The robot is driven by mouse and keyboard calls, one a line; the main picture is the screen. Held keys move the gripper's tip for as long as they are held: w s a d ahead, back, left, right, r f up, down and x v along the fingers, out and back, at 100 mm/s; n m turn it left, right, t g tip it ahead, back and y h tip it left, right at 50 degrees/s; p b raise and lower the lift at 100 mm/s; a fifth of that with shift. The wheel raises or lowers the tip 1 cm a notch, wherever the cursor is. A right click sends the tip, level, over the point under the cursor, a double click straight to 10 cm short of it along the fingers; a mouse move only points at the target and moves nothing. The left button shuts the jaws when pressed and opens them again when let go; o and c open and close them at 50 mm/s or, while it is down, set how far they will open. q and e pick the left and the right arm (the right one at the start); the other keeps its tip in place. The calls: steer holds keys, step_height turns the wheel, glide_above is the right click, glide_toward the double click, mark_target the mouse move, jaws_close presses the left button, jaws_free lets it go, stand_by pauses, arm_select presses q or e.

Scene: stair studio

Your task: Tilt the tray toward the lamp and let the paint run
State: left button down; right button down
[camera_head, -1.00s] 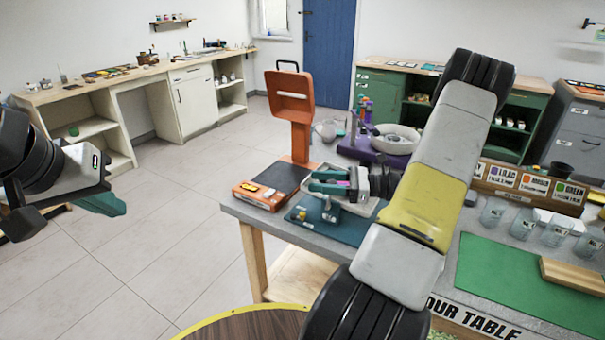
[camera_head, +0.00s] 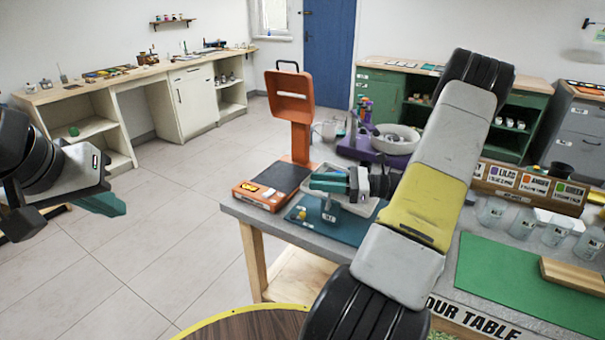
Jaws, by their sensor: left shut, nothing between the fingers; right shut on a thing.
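My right gripper (camera_head: 330,182) is shut, its teal fingers pointing left at the shallow pale tray (camera_head: 367,208). It appears to hold the tray, but the fingers and wrist hide the grip and most of the inside. The tray is over a dark teal mat (camera_head: 352,228); I cannot tell its exact tilt or see paint in it. An orange stand with a square framed head (camera_head: 290,97) and a dark base plate is just left of the tray; it may be the lamp. My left gripper (camera_head: 108,206) is shut and empty over the floor at far left.
A purple stand with a white bowl (camera_head: 397,146) is behind the tray. Clear cups (camera_head: 525,222), a green mat (camera_head: 530,285) and a wooden block (camera_head: 575,275) fill the table's right. My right forearm crosses the middle. Floor at left is clear.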

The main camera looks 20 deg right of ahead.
stand_by(0.8)
steer(key=w+a+g+h, duration=0.1)
steer(key=w+f+m+h, duration=0.1)
steer(key=shift+a+f+g+h, duration=0.1)
steer(key=shift+a+g+h, duration=0.3)
steer(key=c, duration=1.2)
jaws_free()
steer(key=v, duration=0.7)
steer(key=shift+s+d, duration=0.15)
steer(key=shift+d, duration=0.2)
